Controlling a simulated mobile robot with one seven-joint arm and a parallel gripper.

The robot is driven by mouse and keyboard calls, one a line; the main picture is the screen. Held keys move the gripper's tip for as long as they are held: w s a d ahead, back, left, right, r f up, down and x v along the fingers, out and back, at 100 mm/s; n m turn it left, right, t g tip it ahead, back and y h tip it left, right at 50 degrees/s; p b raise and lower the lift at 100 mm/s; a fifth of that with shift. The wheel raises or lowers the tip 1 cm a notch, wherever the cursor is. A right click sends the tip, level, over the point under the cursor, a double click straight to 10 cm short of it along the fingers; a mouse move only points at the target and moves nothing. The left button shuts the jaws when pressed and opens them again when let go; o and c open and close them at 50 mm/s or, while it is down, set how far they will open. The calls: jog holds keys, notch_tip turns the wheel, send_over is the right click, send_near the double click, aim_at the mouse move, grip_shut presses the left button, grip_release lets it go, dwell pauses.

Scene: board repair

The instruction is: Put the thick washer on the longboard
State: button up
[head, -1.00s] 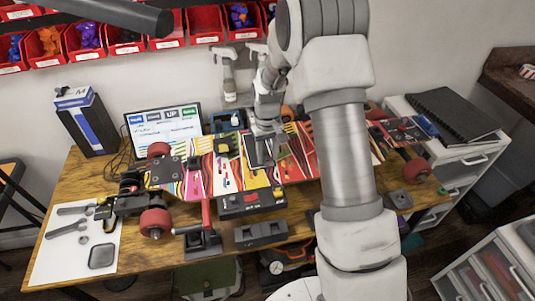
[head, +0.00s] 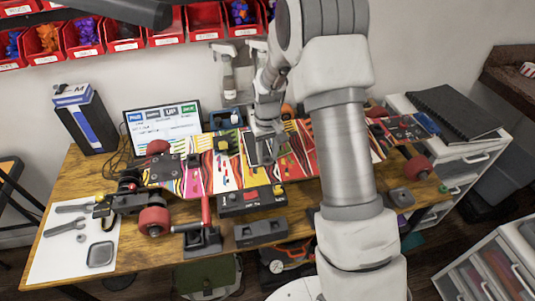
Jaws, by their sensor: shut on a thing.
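The longboard (head: 198,172) lies across the wooden table, its deck covered in bright stripes, with red wheels at its ends. My gripper (head: 264,160) is low over the middle of the deck, pointing down. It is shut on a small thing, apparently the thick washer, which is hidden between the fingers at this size. I cannot tell whether that thing touches the deck. A small grey ring (head: 81,238) lies on the white sheet at the left; its thickness is too small to judge.
The white sheet (head: 52,258) holds wrenches and a grey square dish (head: 100,254). A laptop (head: 165,125) and a tall box (head: 86,120) stand behind the board. A dark organiser (head: 252,199) and a grey block (head: 260,231) stand in front. Red bins hang above.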

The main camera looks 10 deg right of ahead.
jog(key=shift+f, duration=0.1)
jog(key=o, duration=1.2)
jog(key=shift+c, duration=1)
notch_tip(320, 180, up, 8)
jog(key=p, duration=0.4)
jog(key=shift+f+p, duration=0.2)
jog(key=shift+p, duration=0.2)
jog(key=shift+r, duration=0.1)
